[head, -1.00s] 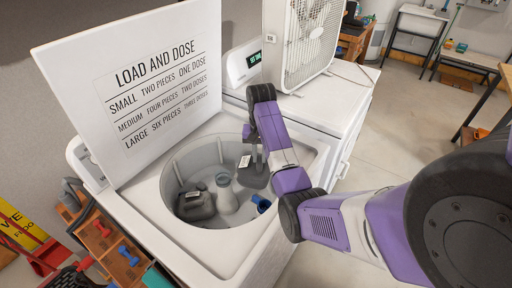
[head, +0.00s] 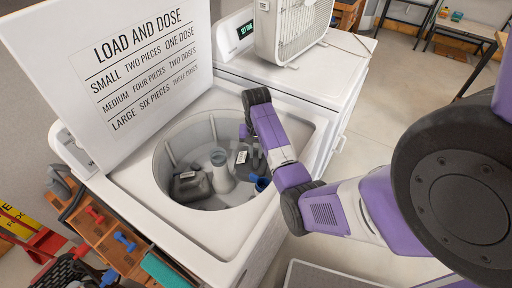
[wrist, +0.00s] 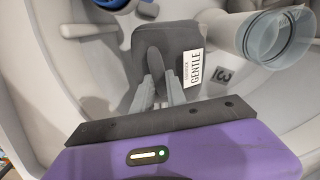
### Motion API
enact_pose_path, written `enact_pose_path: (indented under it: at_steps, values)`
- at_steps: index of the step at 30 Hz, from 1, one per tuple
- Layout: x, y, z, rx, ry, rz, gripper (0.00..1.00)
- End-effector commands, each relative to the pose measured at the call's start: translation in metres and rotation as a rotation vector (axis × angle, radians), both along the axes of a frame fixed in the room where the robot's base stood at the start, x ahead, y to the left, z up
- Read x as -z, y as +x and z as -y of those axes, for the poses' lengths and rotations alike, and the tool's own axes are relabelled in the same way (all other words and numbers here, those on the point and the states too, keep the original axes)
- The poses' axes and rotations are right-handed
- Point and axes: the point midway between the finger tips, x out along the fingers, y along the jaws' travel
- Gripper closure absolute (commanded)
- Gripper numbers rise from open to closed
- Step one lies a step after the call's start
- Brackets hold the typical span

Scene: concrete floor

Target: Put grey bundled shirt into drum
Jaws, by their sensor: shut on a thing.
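A grey bundled shirt (head: 243,163) with a white tag is held by my gripper (head: 252,140) inside the mouth of the washer drum (head: 197,133), at its right side. In the wrist view, both fingers (wrist: 157,92) are shut on this shirt (wrist: 168,42), whose tag reads GENTLE. A second grey bundle (head: 190,187) with a tag lies in the drum at the left. I cannot tell whether the held shirt touches the drum bottom.
A pale central post (head: 220,180) with a clear cup on top stands in the drum. A blue item (head: 262,184) lies at the drum's right. The lid (head: 165,30) is open behind. A fan (head: 292,30) stands on the neighbouring machine. A wooden rack (head: 110,245) is at left.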

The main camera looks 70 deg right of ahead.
Motion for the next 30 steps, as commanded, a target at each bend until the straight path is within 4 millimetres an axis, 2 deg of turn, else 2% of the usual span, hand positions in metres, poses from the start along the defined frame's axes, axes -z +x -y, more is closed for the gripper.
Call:
enact_pose_path:
  at_steps: [9, 15, 21, 30]
  values:
    - [0.036, 0.001, -0.007, -0.006, -0.001, 0.001, 1.00]
    - [0.052, 0.000, -0.010, -0.007, -0.001, 0.001, 1.00]
    - [0.061, 0.000, -0.012, -0.009, -0.002, 0.001, 1.00]
    - [0.062, 0.000, -0.013, -0.009, -0.002, 0.001, 1.00]
